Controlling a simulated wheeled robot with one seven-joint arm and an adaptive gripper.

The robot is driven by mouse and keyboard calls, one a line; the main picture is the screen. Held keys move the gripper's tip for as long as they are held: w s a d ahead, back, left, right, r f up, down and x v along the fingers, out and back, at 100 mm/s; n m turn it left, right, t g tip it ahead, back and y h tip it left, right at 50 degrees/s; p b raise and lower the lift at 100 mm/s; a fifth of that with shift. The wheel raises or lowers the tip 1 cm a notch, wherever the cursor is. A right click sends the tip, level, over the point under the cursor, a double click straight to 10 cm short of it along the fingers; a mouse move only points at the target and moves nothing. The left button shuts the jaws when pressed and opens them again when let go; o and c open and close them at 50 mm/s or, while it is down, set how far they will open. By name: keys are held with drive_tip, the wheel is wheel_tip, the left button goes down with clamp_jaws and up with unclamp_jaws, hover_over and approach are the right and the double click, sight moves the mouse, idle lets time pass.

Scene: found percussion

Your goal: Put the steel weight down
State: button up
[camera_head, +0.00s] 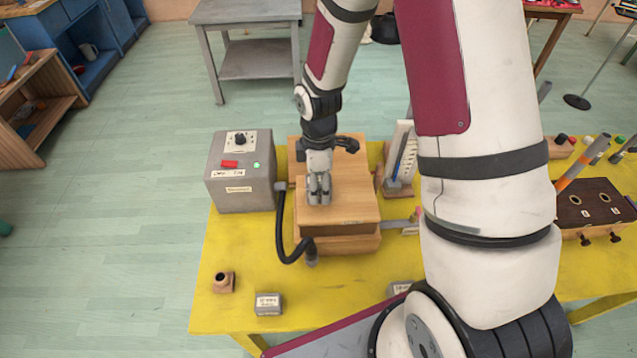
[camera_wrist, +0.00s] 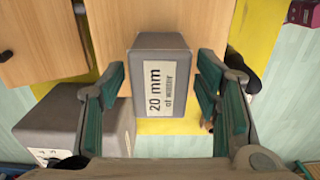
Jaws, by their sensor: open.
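The steel weight (camera_wrist: 160,65) is a grey block with a white label reading "20 mm of water" in the wrist view. It is between the two green-padded fingers of my gripper (camera_wrist: 163,88), which are open, with a narrow gap on each side. In the head view my gripper (camera_head: 319,190) points down over the lid of the wooden box (camera_head: 350,205). The weight appears to be on the lid, but its underside is hidden.
A grey control box (camera_head: 240,175) with a knob stands left of the wooden box, and a black hose (camera_head: 283,235) curves down its left side. A small labelled grey block (camera_head: 268,304) and a small wooden piece (camera_head: 223,282) are at the front of the yellow table (camera_head: 335,290).

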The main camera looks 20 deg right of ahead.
drive_tip(key=s+r+m+t+b, duration=0.15)
drive_tip(key=s+r+m, duration=0.25)
drive_tip(key=r, duration=0.9)
drive_tip(key=s+r+m+t+p, duration=0.1)
drive_tip(key=s+r+m+t, duration=0.15)
drive_tip(key=r, duration=1.05)
drive_tip(key=s+r+m, duration=0.3)
drive_tip(key=s+m, duration=0.1)
drive_tip(key=s, duration=0.1)
drive_tip(key=s+r+m+t, duration=0.1)
drive_tip(key=s+r+m, duration=0.1)
drive_tip(key=s+m, duration=0.2)
drive_tip(key=shift+s+r+t, duration=0.3)
drive_tip(key=shift+s+r, duration=0.1)
drive_tip(key=shift+s, duration=0.7)
